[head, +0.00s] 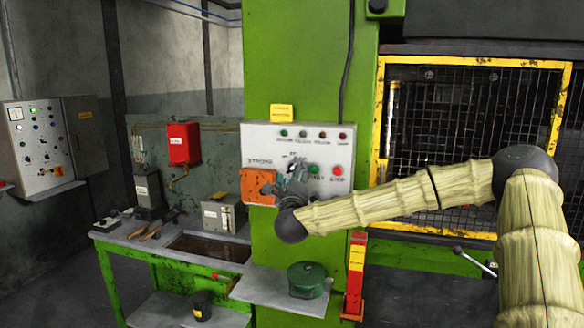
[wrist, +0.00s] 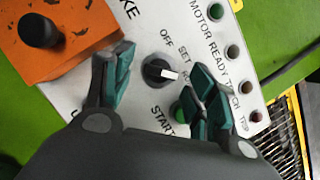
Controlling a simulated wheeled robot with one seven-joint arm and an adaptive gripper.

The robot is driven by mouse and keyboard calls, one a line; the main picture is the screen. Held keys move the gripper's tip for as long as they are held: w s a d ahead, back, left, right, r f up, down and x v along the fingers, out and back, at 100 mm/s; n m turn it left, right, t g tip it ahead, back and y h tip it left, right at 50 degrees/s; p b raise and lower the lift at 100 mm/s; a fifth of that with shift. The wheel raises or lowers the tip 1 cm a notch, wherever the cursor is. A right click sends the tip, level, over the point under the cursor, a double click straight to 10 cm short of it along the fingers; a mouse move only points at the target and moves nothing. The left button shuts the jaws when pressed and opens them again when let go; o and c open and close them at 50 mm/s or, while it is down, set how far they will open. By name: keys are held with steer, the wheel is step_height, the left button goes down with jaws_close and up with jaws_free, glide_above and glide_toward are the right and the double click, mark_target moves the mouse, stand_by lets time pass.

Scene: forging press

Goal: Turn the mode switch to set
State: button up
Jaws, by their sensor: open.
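The mode switch (wrist: 158,71) is a round black knob with a white pointer bar on the white press panel (wrist: 85,85). Labels OFF, SET and a third, partly hidden one lie around its right side. The white bar points right, toward the partly hidden label, below SET. My gripper (wrist: 162,64) is open, with one teal-tipped finger left of the knob and one right of it. Gaps show on both sides; I cannot tell its depth from the panel. In the head view my gripper (head: 294,178) covers the switch.
An orange box with a black knob (wrist: 41,29) juts out left of the switch. A green START button (wrist: 182,110) sits close by the right finger. A red button (head: 337,170) and several lamps share the panel. A shelf with a green pot (head: 307,281) is below.

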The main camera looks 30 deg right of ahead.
steer(key=shift+w+d+r, duration=0.2)
steer(key=shift+w+d, duration=0.15)
steer(key=shift+w, duration=0.2)
steer(key=shift+c, duration=0.4)
steer(key=c, duration=1)
steer(key=shift+o, duration=0.3)
